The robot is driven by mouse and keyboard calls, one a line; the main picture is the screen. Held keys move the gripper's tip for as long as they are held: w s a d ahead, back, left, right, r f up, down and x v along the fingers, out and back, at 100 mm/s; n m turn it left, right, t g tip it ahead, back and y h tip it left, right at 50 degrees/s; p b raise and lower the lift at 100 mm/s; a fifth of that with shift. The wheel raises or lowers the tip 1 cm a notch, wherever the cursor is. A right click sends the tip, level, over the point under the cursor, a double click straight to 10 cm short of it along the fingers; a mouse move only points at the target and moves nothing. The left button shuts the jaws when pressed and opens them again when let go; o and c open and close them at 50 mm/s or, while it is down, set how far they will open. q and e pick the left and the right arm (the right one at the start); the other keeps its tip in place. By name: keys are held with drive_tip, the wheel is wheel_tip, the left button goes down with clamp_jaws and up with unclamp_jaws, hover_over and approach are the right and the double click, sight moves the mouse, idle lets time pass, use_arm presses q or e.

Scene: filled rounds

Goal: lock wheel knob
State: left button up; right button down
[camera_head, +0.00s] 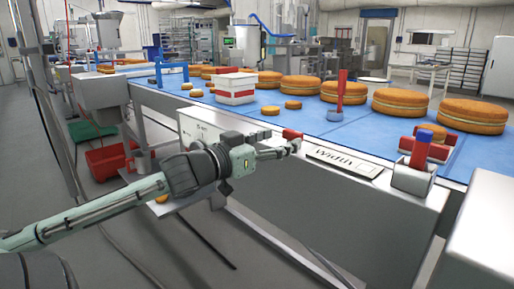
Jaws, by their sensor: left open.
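My left gripper (286,149) reaches in from the left at the front edge of the conveyor and is open. Its dark fingers point right. A small red knob (292,134) shows just above and behind the fingertips; I cannot tell whether they touch it. A white plate marked "Width" (342,162) is on the machine's front edge, right of the fingers. I cannot tell which of these the wheel knob is. My right gripper is not in view.
A blue conveyor belt (300,117) carries several round filled cakes (400,104). A white and red box (236,87) and a red-handled post (341,92) stand over it. A red crate (106,161) sits on the floor at left. Floor in front is mostly clear.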

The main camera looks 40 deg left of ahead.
use_arm(q)
drive_tip(key=s, duration=0.6)
drive_tip(key=shift+s+a, duration=0.3)
drive_tip(key=s+a+f+n+g+y+p, duration=0.1)
drive_tip(key=s+a+f+g+y, duration=0.25)
drive_tip(key=f, duration=1.05)
drive_tip(key=s+a+f+n+g+y, duration=0.2)
drive_tip(key=a+f+g, duration=0.2)
drive_tip(key=f, duration=1)
drive_tip(key=s+d+f+m+g+h, duration=0.1)
drive_tip(key=s+d+f+g, duration=0.2)
drive_tip(key=d+f, duration=0.6)
drive_tip(key=s+d+f+m+g+h+p, duration=0.1)
drive_tip(key=s+d+f+m+g, duration=0.1)
drive_tip(key=s+d+f+g, duration=0.2)
drive_tip(key=s+d+f, duration=0.3)
drive_tip(key=d+f, duration=0.3)
drive_tip(key=f, duration=0.1)
drive_tip(key=shift+s+f+m, duration=0.2)
drive_tip(key=shift+s+m, duration=0.1)
drive_tip(key=shift+s, duration=0.05)
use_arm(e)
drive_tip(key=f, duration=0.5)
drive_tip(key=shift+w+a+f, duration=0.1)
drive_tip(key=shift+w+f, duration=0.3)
